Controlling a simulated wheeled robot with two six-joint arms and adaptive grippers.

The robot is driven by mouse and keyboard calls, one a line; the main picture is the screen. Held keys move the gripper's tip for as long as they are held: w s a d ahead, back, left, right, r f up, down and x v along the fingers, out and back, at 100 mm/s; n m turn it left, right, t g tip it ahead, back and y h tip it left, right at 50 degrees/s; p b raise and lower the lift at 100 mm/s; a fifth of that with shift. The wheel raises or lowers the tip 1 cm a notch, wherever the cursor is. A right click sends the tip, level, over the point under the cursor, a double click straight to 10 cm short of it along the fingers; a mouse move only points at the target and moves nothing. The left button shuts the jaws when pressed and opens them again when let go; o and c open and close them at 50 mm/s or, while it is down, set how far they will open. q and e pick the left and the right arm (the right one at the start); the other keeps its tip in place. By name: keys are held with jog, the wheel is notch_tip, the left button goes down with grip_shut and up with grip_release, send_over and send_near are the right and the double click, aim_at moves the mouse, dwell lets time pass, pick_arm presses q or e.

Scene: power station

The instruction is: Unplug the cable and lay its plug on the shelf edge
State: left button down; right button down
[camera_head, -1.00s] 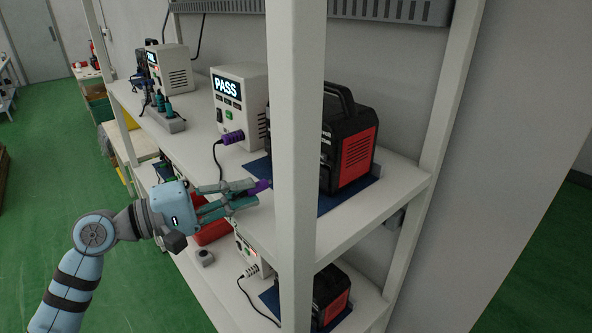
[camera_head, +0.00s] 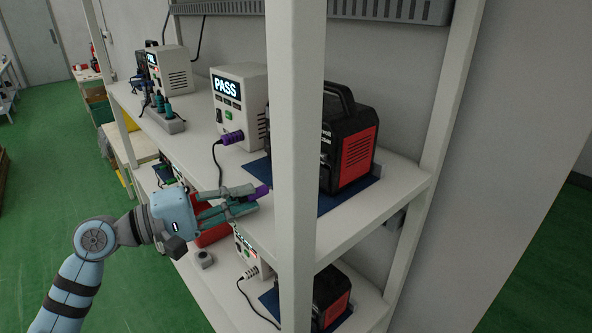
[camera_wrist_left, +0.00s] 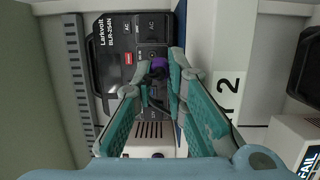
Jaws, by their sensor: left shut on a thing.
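My left gripper (camera_head: 256,198) is shut on a purple plug (camera_head: 263,191) at the shelf's front edge, left of the white post. In the left wrist view the purple plug (camera_wrist_left: 158,65) shows between the fingertips (camera_wrist_left: 160,80), in front of the black power station's socket panel (camera_wrist_left: 151,35). I cannot tell whether its tip touches a socket. The black and red power station (camera_head: 345,150) stands on a blue mat, partly hidden by the post. A second purple plug (camera_head: 232,138) sits at the front of the white PASS tester (camera_head: 240,100), with a dark cable hanging from it. My right gripper is not in view.
The white post (camera_head: 297,130) rises close to the right of my left gripper. The upper shelf (camera_head: 340,225) has a bare front edge. Below stand another tester and power station (camera_head: 330,295). A power strip (camera_head: 165,122) lies further left.

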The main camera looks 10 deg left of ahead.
pick_arm(q)
jog(key=shift+f, duration=0.35)
jog(key=c, duration=1.5)
grip_release()
jog(key=shift+c, duration=0.2)
jog(key=shift+f, duration=0.1)
jog(key=shift+f, duration=0.1)
